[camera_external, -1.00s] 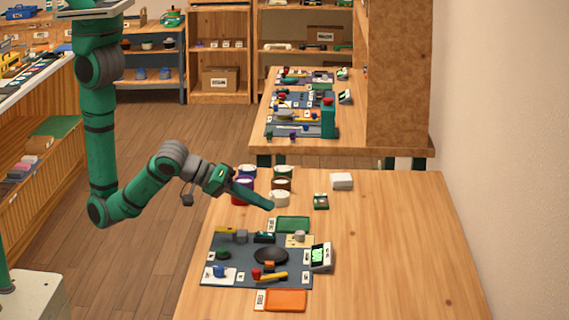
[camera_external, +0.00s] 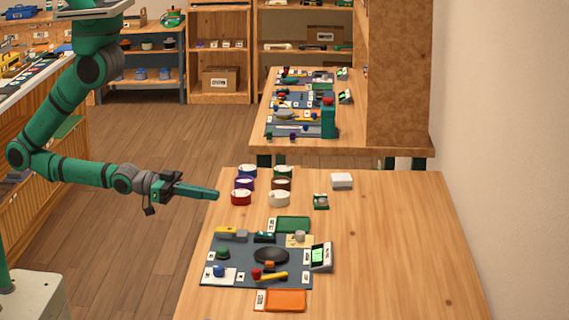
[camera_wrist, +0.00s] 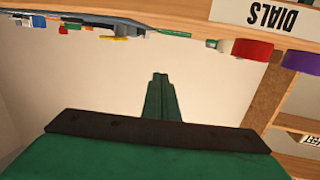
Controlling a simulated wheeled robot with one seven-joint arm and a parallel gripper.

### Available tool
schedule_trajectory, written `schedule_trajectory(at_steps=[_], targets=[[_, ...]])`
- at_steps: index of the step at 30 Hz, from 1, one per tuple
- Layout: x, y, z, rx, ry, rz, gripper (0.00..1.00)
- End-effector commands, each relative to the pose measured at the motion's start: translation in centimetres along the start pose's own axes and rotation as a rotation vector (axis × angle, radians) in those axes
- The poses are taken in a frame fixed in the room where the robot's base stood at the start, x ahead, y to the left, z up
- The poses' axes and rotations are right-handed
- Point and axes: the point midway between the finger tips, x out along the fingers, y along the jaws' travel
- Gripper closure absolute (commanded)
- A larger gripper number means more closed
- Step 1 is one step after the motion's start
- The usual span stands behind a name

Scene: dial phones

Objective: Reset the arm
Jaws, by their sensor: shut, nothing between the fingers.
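My gripper (camera_external: 214,194) is green and shut, with nothing between its fingers. In the external view it points right, just off the table's left edge and left of the red-sided cup (camera_external: 241,197). My arm is folded back to the left, with its forearm roughly level. The wrist view shows the shut fingers (camera_wrist: 160,80) pointing away against a pale wall, and the picture there is upside down.
The wooden table (camera_external: 400,250) holds several coloured cups, a grey mat (camera_external: 232,262) with small parts, a device with a green screen (camera_external: 319,256), an orange tray (camera_external: 286,300) and a green tray (camera_external: 293,224). The right side is clear.

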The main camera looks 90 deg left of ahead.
Motion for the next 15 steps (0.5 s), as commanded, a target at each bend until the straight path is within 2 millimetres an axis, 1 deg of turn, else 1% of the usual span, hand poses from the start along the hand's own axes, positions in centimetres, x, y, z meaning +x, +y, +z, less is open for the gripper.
schedule_trajectory(at_steps=[1, 3, 9, 12, 15], targets=[[-1.8, -0.6, 0.8, -0.002, -0.027, -0.022, 1.0], [-4.0, -1.1, 1.4, -0.005, -0.053, -0.048, 1.0], [-9.8, -2.1, 2.5, -0.018, -0.12, -0.125, 1.0], [-11.9, -2.3, 2.6, -0.025, -0.143, -0.156, 1.0], [-13.2, -2.4, 2.6, -0.031, -0.158, -0.178, 1.0]])
